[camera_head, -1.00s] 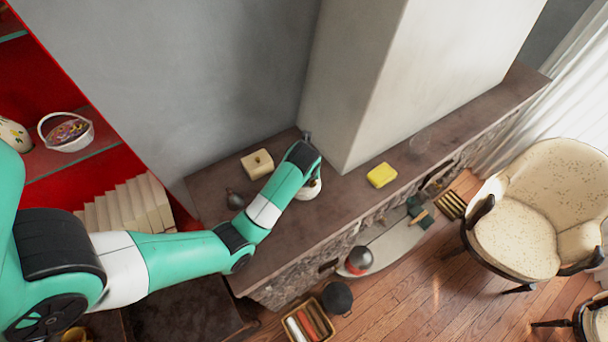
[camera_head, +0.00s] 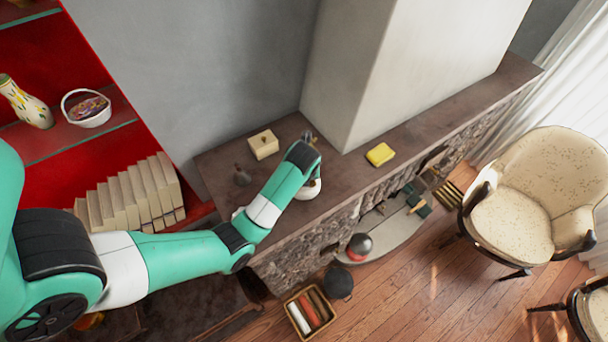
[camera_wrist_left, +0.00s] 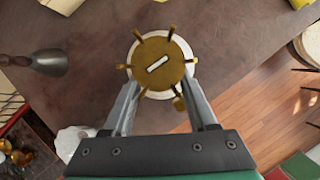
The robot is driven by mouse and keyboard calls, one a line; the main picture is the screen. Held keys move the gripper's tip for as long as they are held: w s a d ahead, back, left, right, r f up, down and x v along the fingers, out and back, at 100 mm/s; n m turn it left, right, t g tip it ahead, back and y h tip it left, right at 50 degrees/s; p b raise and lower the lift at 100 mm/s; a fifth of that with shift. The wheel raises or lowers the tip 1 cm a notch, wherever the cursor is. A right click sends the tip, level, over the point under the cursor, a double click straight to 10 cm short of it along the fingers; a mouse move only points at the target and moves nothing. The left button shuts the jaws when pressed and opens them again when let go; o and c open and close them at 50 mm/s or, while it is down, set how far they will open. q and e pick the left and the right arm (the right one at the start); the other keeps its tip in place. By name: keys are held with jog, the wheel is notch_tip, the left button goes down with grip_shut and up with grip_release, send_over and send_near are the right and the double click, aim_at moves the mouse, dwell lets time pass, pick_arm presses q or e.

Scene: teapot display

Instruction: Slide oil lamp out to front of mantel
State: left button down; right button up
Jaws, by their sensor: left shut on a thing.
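The oil lamp (camera_wrist_left: 165,58) has a round brass top with prongs over a white body. My left gripper (camera_wrist_left: 161,90) is shut on it, one finger on each side, in the left wrist view. In the head view only part of the lamp's white body (camera_head: 313,189) shows beside my left wrist. It is upright over the brown mantel (camera_head: 408,150), near its front edge. Whether its base touches the mantel is hidden. My right gripper is not in view.
A dark metal bell-shaped piece (camera_head: 242,178) and a cream box (camera_head: 263,145) stand behind and left of the lamp. A yellow block (camera_head: 380,154) lies to the right. The chimney wall (camera_head: 350,80) rises behind. A log crate (camera_head: 310,312) and chair (camera_head: 515,205) stand below.

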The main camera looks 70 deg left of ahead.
pick_arm(q)
jog(key=shift+s+d+f, duration=0.25)
jog(key=shift+s+f, duration=0.05)
jog(key=shift+f, duration=0.2)
jog(key=shift+s+d, duration=0.35)
jog(key=shift+d, duration=0.2)
jog(key=c, duration=0.6)
grip_release()
jog(key=o, duration=0.5)
jog(key=shift+s+d, duration=0.1)
jog(key=shift+r, duration=0.1)
